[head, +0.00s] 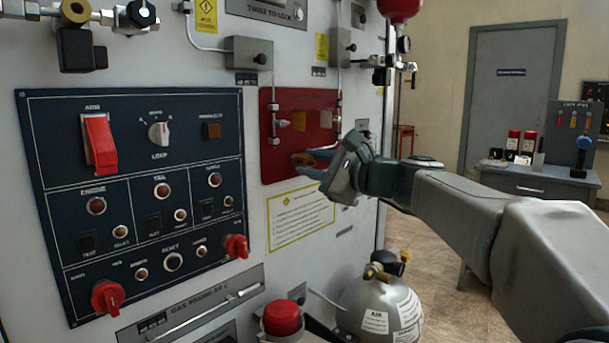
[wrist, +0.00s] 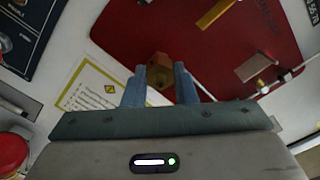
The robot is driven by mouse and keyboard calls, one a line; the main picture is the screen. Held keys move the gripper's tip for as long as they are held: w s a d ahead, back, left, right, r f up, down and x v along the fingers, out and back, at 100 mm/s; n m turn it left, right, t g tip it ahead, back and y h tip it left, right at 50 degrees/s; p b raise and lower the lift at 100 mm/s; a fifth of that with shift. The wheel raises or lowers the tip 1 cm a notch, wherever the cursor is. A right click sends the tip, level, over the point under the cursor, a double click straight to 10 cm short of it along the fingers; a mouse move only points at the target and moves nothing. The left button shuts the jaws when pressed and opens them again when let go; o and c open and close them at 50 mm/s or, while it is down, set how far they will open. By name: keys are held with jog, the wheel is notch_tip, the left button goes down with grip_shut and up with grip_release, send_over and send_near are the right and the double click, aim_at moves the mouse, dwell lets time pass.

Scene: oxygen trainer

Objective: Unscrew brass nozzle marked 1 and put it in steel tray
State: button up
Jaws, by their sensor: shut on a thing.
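A hexagonal brass nozzle (wrist: 159,72) shows between my fingertips in the wrist view, in front of the red panel (wrist: 130,30). My gripper (wrist: 160,82) is shut on it, with one blue finger on each side. I cannot read a number on the nozzle or tell whether it is still threaded in. In the head view my gripper (head: 303,159) is at the lower part of the red panel (head: 275,166), and its fingers hide the nozzle. Another brass-coloured piece (head: 299,121) shows higher on the panel. I cannot make out a steel tray.
A dark blue control panel (head: 130,230) with switches and red knobs is left of the red panel. A yellow-edged notice (head: 300,215) is below it. A silver air cylinder (head: 380,310) stands below my arm. A grey cabinet (head: 540,187) with several items stands at the right.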

jog(key=shift+f, duration=0.1)
jog(key=shift+f+n+b, duration=0.25)
jog(key=shift+n+b, duration=0.45)
jog(key=shift+b, duration=0.3)
jog(key=shift+n+b, duration=0.45)
jog(key=shift+n, duration=0.05)
jog(key=shift+r+n+b, duration=0.3)
jog(key=shift+n+b, duration=0.1)
jog(key=shift+n, duration=0.2)
